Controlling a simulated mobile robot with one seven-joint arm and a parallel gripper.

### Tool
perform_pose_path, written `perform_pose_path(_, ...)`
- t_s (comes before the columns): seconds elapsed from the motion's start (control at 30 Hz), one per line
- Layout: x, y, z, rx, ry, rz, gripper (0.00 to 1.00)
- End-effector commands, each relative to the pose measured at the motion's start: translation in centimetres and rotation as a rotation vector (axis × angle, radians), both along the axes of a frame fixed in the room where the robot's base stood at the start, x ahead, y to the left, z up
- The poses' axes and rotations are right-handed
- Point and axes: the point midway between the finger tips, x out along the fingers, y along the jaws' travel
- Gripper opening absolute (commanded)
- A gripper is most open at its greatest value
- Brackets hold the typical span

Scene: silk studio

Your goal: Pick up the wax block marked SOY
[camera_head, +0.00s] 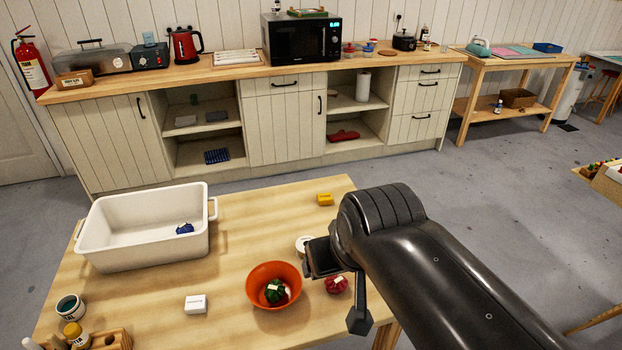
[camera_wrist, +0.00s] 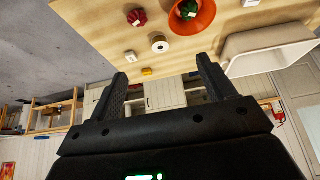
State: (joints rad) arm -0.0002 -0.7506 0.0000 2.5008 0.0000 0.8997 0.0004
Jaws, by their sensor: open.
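A small white block (camera_head: 196,304) lies on the wooden table left of the orange bowl; it also shows at the top edge of the wrist view (camera_wrist: 250,3). A yellow block (camera_head: 325,199) lies near the table's far edge and shows in the wrist view (camera_wrist: 147,72) between my fingers, beyond them. I cannot read SOY on either block. My gripper (camera_wrist: 161,68) is open and empty above the table's right side, apart from both blocks. In the head view my arm partly hides it.
An orange bowl (camera_head: 262,297) holds a green bundle. A red bundle (camera_head: 336,285) and a white roll (camera_head: 303,246) are near my gripper. A white tub (camera_head: 125,252) with a blue bundle stands at the left. Jars stand front left. The table's middle is clear.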

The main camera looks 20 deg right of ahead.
Motion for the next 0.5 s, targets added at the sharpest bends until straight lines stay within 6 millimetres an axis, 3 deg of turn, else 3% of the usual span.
perform_pose_path(0.17, 0.02, -0.01, 0.01, 0.000, 0.000, 0.000, 0.62)
perform_pose_path(0.5, 0.93, -0.20, 0.29, -0.004, 0.014, -0.001, 0.62)
